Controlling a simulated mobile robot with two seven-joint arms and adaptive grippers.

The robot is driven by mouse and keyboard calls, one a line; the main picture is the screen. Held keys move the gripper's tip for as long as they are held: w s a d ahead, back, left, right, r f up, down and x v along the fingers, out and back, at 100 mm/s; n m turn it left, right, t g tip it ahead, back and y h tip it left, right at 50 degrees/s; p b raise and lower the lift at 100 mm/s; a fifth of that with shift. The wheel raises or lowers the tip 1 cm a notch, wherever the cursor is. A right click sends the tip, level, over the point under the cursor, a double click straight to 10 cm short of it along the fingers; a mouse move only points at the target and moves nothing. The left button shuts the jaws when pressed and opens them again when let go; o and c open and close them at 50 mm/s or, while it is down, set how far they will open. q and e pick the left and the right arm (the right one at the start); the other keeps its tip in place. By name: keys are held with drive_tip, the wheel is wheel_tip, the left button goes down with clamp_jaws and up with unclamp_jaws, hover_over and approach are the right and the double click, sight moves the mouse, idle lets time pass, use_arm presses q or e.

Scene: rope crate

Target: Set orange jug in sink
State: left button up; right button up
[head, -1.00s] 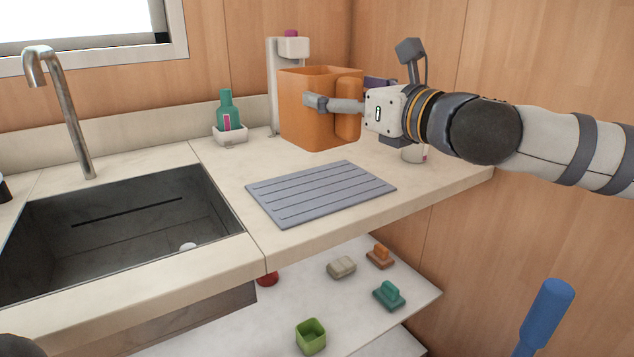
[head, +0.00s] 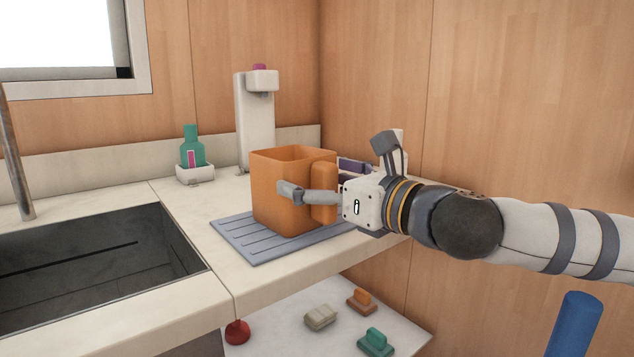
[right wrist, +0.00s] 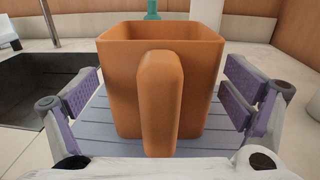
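The orange jug (head: 278,195) stands upright on the grey ribbed mat (head: 232,238), right of the sink. Its handle faces my right gripper; jug and handle also show in the right wrist view (right wrist: 160,95). My right gripper (head: 290,192) reaches in from the right, around the handle side. Its purple-padded fingers are spread on both sides of the jug (right wrist: 162,92), with small gaps, so it looks open. The dark sink (head: 90,265) is at the left, its basin partly cut off. My left gripper is out of view.
A white dispenser (head: 255,125) stands behind the jug. A teal bottle (head: 193,150) sits in a white holder (head: 195,174) at the back. Counter between sink and mat is clear.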

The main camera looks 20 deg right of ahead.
idle(0.3)
drive_tip(key=v, duration=1.2)
